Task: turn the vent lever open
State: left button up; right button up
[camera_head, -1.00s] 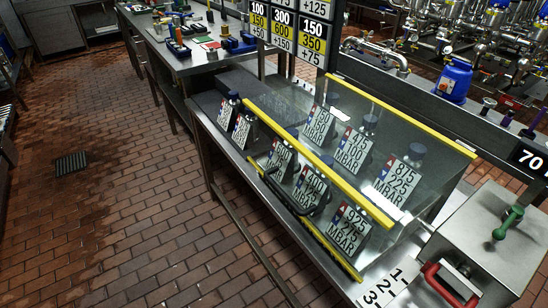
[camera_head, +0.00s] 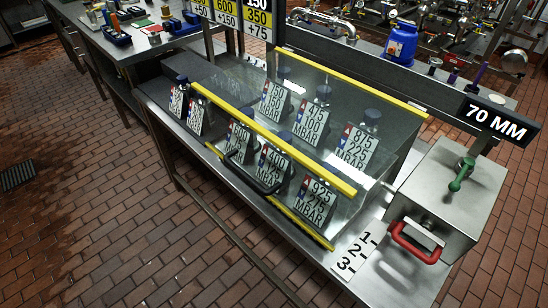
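A green lever (camera_head: 462,174) stands on the top of a grey metal box (camera_head: 445,205) at the right. It slants, with its upper end toward the back right. A red U-shaped handle (camera_head: 418,243) is on the front of the same box. No label shows which of these is the vent lever. Neither of my grippers is in view.
A glass case with yellow edges (camera_head: 275,139) holds several numbered plates, left of the box. A strip marked 1, 2, 3 (camera_head: 357,252) lies in front of the box. A "70 MM" sign (camera_head: 497,122) and a blue container (camera_head: 401,42) are behind. Brick floor is clear in front.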

aim_at(468, 163)
jog(key=j+u, duration=0.35)
jog(key=u, duration=0.15)
jog(key=z, duration=1.95)
jog(key=l+z, duration=0.35)
jog(key=z, duration=0.2)
jog(key=i, duration=0.05)
